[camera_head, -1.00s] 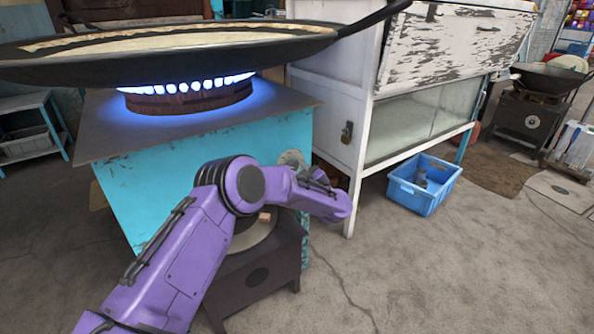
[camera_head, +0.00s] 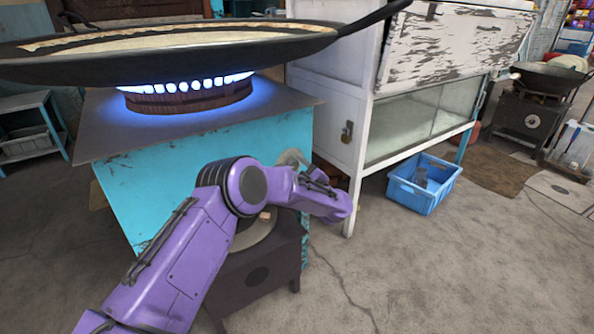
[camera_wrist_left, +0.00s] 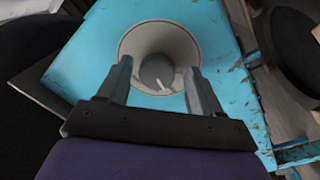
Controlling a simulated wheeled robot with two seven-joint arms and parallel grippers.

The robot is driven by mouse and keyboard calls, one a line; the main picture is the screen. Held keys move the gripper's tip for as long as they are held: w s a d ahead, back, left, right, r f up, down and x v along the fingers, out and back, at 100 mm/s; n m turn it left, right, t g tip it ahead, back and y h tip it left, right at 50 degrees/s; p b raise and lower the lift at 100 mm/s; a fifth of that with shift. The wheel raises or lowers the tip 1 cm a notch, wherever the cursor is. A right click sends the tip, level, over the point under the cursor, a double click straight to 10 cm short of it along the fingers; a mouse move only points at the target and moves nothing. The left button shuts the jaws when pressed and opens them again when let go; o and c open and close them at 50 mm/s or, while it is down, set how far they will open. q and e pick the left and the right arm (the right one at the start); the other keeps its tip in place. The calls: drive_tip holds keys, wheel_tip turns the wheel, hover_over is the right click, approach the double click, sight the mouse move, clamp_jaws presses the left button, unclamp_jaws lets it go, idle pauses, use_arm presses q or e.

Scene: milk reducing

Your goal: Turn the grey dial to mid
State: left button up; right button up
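The grey dial (camera_wrist_left: 157,73) sits in the middle of a pale round bezel on the blue stove front. It has a white pointer mark that angles down and slightly right in the left wrist view. My left gripper (camera_wrist_left: 158,75) is open, with one finger on each side of the dial in that view. I cannot tell whether the fingers touch it. In the head view the bezel (camera_head: 291,158) shows partly behind my purple left arm, and the dial and fingers are hidden there. My right gripper is out of view.
A large black pan (camera_head: 180,58) sits over a lit blue flame on the stove (camera_head: 150,180). A dark low stand (camera_head: 262,272) is below my left arm. A white cabinet (camera_head: 335,100) and a blue crate (camera_head: 422,190) are to the right.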

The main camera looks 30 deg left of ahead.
use_arm(q)
drive_tip(key=shift+d, duration=0.25)
drive_tip(key=p+v, duration=0.2)
drive_tip(key=v, duration=0.8)
drive_tip(key=shift+p, duration=0.3)
drive_tip(key=shift+s, duration=0.1)
